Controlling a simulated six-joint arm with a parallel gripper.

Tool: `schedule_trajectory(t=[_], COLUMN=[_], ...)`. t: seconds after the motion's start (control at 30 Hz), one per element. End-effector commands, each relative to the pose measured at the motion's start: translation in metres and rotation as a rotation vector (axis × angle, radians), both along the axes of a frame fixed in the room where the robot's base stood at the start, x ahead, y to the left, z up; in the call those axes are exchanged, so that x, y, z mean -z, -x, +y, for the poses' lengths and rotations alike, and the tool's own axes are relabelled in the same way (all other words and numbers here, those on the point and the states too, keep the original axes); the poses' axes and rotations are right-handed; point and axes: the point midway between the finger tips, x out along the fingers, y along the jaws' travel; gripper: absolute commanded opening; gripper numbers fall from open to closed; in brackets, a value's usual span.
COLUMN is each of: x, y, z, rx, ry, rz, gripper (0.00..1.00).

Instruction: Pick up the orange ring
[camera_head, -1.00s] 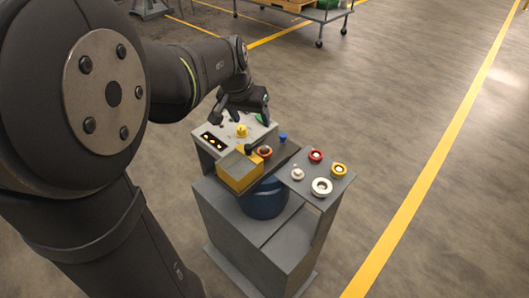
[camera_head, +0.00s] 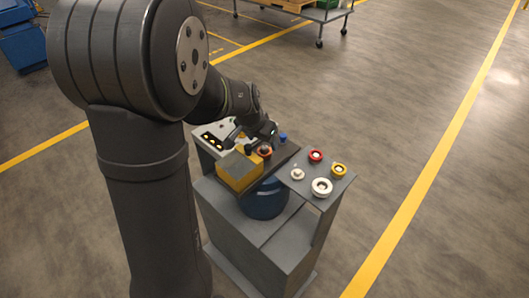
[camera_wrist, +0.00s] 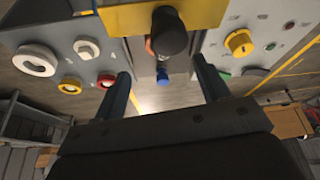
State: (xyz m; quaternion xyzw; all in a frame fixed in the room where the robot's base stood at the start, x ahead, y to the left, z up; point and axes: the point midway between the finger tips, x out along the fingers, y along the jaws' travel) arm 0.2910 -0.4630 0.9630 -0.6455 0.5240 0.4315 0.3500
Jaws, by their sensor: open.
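The orange ring (camera_head: 265,153) sits on the middle part of the stand, beside the yellow box, partly covered by a dark knob. In the wrist view only an orange sliver of it (camera_wrist: 149,46) shows beside the black knob (camera_wrist: 170,34). My gripper (camera_wrist: 161,67) is open and empty, with its two fingers spread on either side of this middle part. In the head view my gripper (camera_head: 264,136) is just above and behind the ring. Whether the fingers touch anything I cannot tell.
A blue piece (camera_head: 283,136) stands close to the ring. A yellow box (camera_head: 239,170) is to its left. The left panel has a yellow knob (camera_wrist: 239,42).

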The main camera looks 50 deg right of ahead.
Motion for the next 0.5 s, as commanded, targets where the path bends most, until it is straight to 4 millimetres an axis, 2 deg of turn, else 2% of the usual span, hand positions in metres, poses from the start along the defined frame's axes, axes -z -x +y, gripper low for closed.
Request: schedule_trajectory(t=[0.17,0.5], x=[0.009,0.049], y=[-0.001,-0.007], z=[-0.003,-0.013], rx=[0.000,0.000], ry=[-0.001,-0.001], rz=[0.000,-0.001], gripper=[0.68,0.68])
